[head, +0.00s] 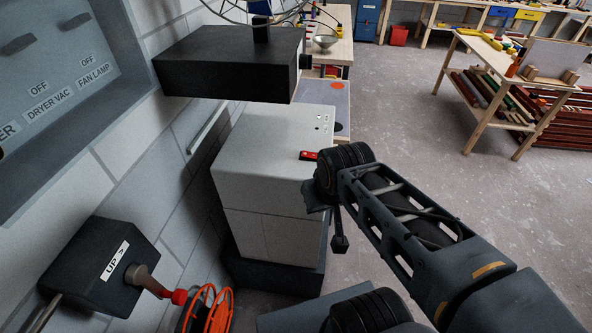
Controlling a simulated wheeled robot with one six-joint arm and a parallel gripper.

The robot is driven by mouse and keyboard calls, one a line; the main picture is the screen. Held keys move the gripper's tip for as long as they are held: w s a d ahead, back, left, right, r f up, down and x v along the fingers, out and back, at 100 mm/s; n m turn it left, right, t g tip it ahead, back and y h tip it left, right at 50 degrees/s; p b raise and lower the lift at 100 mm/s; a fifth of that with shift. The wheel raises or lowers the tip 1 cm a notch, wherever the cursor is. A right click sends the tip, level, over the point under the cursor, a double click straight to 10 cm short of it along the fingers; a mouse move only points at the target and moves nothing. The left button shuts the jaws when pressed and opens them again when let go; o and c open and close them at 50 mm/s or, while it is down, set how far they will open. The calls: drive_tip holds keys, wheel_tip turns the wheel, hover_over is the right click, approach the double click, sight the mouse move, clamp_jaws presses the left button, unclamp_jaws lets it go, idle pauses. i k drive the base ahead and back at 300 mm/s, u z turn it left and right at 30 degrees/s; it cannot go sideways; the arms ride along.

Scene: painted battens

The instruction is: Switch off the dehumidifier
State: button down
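The dehumidifier (265,165) looks to be the white box-shaped unit on a dark base, standing against the wall in the middle of the head view. My gripper (339,241) is at the end of my arm, close to the unit's right side and below the switch in the picture. Only one thin dark finger shows clearly. The rest is hidden behind my wrist, so its opening and any contact cannot be told.
A black box (228,62) with a wire-guarded fan overhangs the unit's back. A grey switch panel (60,80) is on the left wall. A black box marked UP (100,265) has a lever near a red reel (207,310). Workbenches (510,85) stand right; the floor (420,130) between is clear.

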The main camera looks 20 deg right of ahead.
sight(305, 154)
drive_tip(key=u, duration=3.2)
drive_tip(key=k, duration=1.3)
drive_tip(key=z, duration=1.4)
drive_tip(key=i, duration=0.5)
